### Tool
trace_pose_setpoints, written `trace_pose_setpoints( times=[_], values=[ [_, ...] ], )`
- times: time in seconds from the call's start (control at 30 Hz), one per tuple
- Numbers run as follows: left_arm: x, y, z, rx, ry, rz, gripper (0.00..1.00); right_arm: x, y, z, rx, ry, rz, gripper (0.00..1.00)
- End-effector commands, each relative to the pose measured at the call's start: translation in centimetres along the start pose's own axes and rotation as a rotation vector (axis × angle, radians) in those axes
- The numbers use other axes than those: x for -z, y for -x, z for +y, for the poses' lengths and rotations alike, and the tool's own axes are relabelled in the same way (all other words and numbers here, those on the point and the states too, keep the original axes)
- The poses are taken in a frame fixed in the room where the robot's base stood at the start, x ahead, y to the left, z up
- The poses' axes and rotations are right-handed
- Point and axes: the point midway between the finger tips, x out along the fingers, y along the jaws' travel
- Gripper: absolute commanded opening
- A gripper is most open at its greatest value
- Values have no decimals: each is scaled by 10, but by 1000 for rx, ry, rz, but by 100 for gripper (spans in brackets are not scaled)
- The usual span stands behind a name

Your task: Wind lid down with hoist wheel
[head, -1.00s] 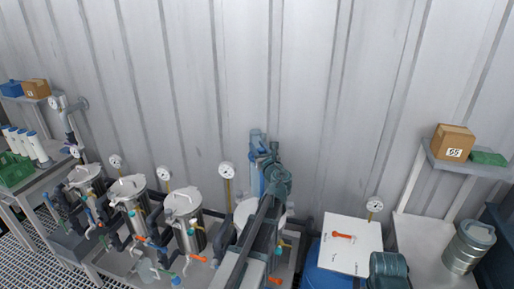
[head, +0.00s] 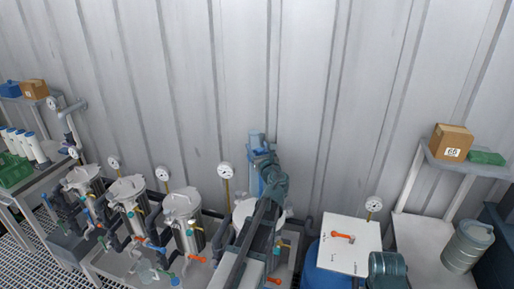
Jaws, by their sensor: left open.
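The blue hoist post (head: 255,138) stands against the wall at the fourth vessel, right of the picture's middle. A pale round lid (head: 241,212) shows at the foot of the post, partly behind my left arm. I cannot tell whether it rests on its vessel or hangs above it. My left gripper (head: 262,159) is at the upper part of the post, jaws open, overlapping it in the picture. The hoist wheel is not clearly visible; my gripper and wrist cover that area.
Steel vessels with closed lids (head: 182,203) stand in a row to the left, with gauges (head: 226,171) and coloured valve handles between them. A white panel with an orange handle (head: 343,237) stands to the right. A shelf holds a cardboard box (head: 452,142).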

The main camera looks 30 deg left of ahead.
Motion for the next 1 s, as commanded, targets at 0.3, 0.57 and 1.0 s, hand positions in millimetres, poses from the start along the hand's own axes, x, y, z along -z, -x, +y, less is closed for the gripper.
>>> trace_pose_setpoints(
  times=[0.3, 0.57, 1.0],
  values=[
    [0, 68, 2, 4, 0, 0, 66, 0, 0, 0, 0, 0, 0, 50],
    [0, 114, 1, 3, 0, 0, 66, 0, 0, 0, 0, 0, 0, 50],
    [0, 132, 0, 1, 0, 0, 66, 0, 0, 0, 0, 0, 0, 50]
  ],
)
